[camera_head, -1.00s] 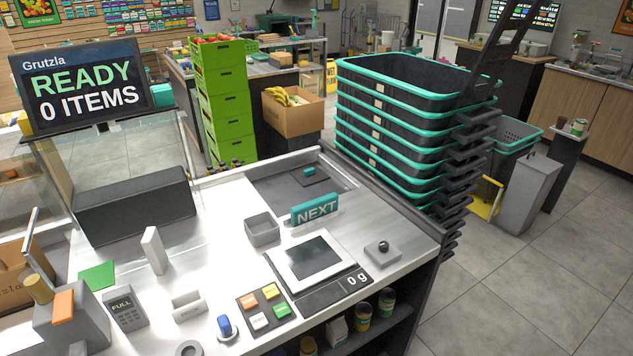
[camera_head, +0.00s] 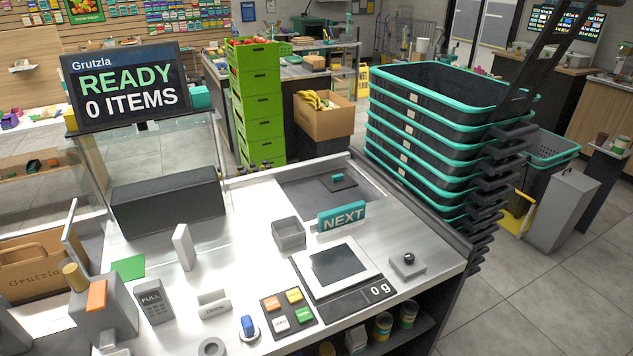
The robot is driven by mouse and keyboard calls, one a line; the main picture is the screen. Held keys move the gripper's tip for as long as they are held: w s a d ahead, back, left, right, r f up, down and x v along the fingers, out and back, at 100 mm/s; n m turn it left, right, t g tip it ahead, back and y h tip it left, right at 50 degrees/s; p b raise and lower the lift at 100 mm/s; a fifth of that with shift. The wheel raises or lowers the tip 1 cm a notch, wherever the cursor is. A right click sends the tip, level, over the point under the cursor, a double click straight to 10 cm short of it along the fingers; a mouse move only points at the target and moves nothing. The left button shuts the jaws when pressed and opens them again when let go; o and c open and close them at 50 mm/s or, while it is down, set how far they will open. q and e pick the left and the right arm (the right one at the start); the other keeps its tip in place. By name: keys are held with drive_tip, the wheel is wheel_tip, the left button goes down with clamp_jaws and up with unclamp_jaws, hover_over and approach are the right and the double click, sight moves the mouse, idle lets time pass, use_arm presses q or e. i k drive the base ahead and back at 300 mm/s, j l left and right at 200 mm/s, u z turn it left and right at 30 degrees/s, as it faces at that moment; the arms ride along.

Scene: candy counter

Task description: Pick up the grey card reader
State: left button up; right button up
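Neither of my grippers shows in this view.
A small white holder (camera_head: 213,303), a colored button pad (camera_head: 288,308), a blue-handled stamp (camera_head: 248,328) and a scale (camera_head: 338,265) stand to the right. An upright white block (camera_head: 184,247) stands behind. Stacked baskets (camera_head: 430,150) rise at the counter's right.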

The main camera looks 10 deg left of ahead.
sight(152, 297)
drive_tip(key=u, duration=1.3)
